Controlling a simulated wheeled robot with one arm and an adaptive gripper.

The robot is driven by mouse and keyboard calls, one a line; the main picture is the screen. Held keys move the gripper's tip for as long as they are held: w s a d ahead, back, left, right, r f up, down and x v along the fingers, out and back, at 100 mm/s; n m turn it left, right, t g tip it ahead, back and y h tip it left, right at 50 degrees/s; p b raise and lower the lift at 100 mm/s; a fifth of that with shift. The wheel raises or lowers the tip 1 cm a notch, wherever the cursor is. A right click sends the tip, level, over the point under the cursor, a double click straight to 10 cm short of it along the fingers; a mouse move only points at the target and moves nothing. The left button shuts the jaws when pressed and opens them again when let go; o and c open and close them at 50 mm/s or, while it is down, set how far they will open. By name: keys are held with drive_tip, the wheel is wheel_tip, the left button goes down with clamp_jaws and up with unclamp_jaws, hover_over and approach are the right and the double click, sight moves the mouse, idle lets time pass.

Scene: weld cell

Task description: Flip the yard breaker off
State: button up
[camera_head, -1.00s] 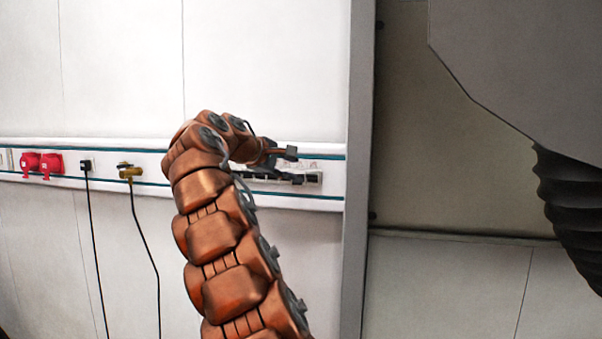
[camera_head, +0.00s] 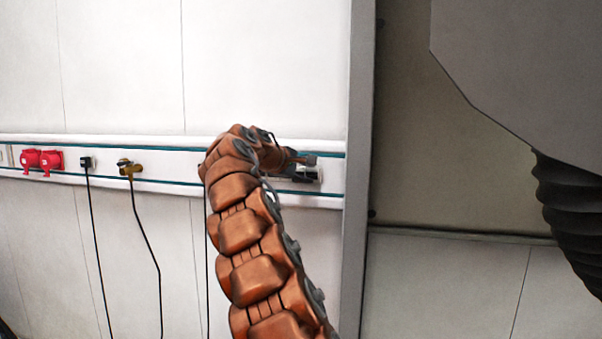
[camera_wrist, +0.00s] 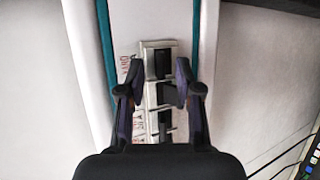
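A row of breakers (camera_wrist: 163,122) with dark switches in a pale housing runs up the middle of the wrist view. Small red and dark lettering lies along its left side, too blurred to read, so I cannot tell which breaker is the yard one. My gripper (camera_wrist: 156,84) is open, with one finger on each side of the row's upper end. I cannot tell whether the fingers touch it. In the head view my gripper (camera_head: 310,168) is at the right end of the wall rail, and my arm hides most of the breaker row.
The white wall rail (camera_head: 80,167) carries two red sockets (camera_head: 42,160), a dark plug (camera_head: 87,162) and a brass valve (camera_head: 128,169), with cables hanging below. A grey post (camera_head: 357,120) stands right of the rail. A large grey body (camera_head: 520,70) with a ribbed dark hose (camera_head: 570,195) fills the upper right.

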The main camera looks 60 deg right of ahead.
sight(313, 176)
clamp_jaws()
drive_tip(key=shift+a+f+h+b, duration=0.1)
drive_tip(key=shift+f+h+b, duration=0.25)
drive_tip(key=shift+b, duration=0.75)
wheel_tip(313, 176, down, 3)
drive_tip(key=m+h+b, duration=0.2)
drive_tip(key=h+b, duration=0.3)
drive_tip(key=b, duration=1)
drive_tip(key=shift+f+h, duration=0.1)
drive_tip(key=shift+h, duration=0.15)
drive_tip(key=m+h+b, duration=0.1)
drive_tip(key=h+b, duration=0.1)
drive_tip(key=b, duration=0.2)
drive_tip(key=shift+f+b, duration=0.1)
drive_tip(key=shift+b, duration=0.25)
drive_tip(key=shift+m+g+h+b, duration=0.3)
drive_tip(key=shift+m+h+b, duration=0.1)
drive_tip(key=shift+b, duration=0.25)
drive_tip(key=shift+w, duration=0.1)
